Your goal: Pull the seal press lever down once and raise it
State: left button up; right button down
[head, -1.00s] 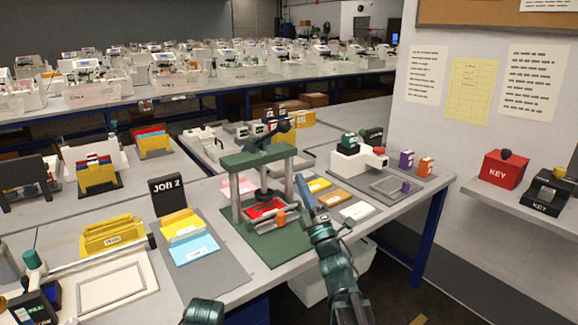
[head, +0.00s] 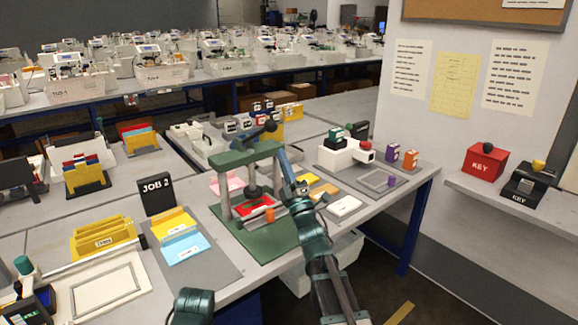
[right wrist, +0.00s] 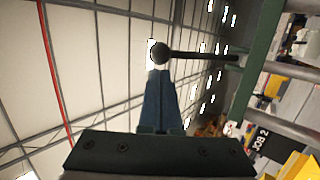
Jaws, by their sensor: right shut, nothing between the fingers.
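The seal press has a green top beam (head: 250,153), grey posts and a green base. Its dark lever slants up to the right and ends in a black knob (head: 271,126). In the right wrist view, the lever (right wrist: 205,55) runs leftward to the knob (right wrist: 160,53). My right gripper (head: 281,152) is shut and empty, just below and right of the knob in the head view. Its blue fingertips (right wrist: 160,75) point at the knob in the wrist view; I cannot tell whether they touch it.
A red piece (head: 256,207) lies under the press, with an orange part (head: 269,214) beside it. The JOB 2 sign (head: 158,194) and yellow and blue folders (head: 180,240) stand to the left. A white stamping device (head: 342,152) stands to the right.

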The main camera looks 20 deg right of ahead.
aim_at(273, 128)
jog(key=p+x, duration=0.2)
jog(key=x, duration=0.4)
jog(key=shift+p, duration=0.4)
jog(key=shift+r, duration=0.1)
jog(key=r+p, duration=0.1)
jog(key=w+r+p, duration=0.1)
jog(key=r+p, duration=0.1)
jog(key=shift+a, duration=0.2)
jog(key=shift+f, duration=0.15)
jog(key=shift+w, duration=0.1)
